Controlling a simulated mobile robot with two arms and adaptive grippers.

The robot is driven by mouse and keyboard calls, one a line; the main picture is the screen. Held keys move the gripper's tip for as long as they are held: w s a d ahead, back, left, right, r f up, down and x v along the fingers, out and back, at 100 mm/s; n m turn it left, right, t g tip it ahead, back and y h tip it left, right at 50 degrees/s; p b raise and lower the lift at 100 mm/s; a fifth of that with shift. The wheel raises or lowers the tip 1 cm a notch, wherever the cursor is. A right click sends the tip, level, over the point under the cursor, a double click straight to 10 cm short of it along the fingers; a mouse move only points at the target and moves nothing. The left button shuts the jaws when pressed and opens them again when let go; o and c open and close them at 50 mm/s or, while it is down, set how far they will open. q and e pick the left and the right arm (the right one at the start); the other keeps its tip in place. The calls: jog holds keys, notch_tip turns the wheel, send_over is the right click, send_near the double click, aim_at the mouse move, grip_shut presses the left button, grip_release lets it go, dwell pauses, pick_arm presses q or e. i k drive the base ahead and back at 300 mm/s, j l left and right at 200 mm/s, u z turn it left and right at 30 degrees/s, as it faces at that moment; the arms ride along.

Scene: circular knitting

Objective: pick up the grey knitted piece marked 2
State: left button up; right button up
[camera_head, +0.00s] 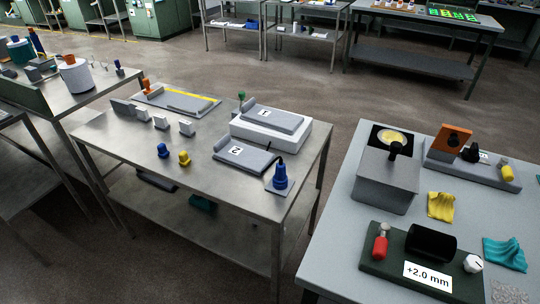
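The grey knitted piece marked 2 (258,162) is a flat, dark grey slab with a raised roll along its left end. It lies on the metal table (115,150), near that table's right front edge. A white label with a 2 shows on it, turned as seen from here. A similar grey piece marked 1 (275,120) lies just behind it on a white block (291,139). Neither of my grippers is in view.
A blue cone-shaped object (280,178) stands close to the right of piece 2. Blue (163,151) and yellow (184,159) knobs stand to its left. A grey table (335,250) at the right holds a grey box (383,183) and a device labelled +2.0 mm (427,274).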

aim_at(250, 159)
jog(key=i+j+z, duration=0.1)
jog(key=j+z, duration=0.25)
jog(key=i+j+z, duration=0.1)
jog(key=j+z, duration=0.6)
jog(key=l, duration=0.05)
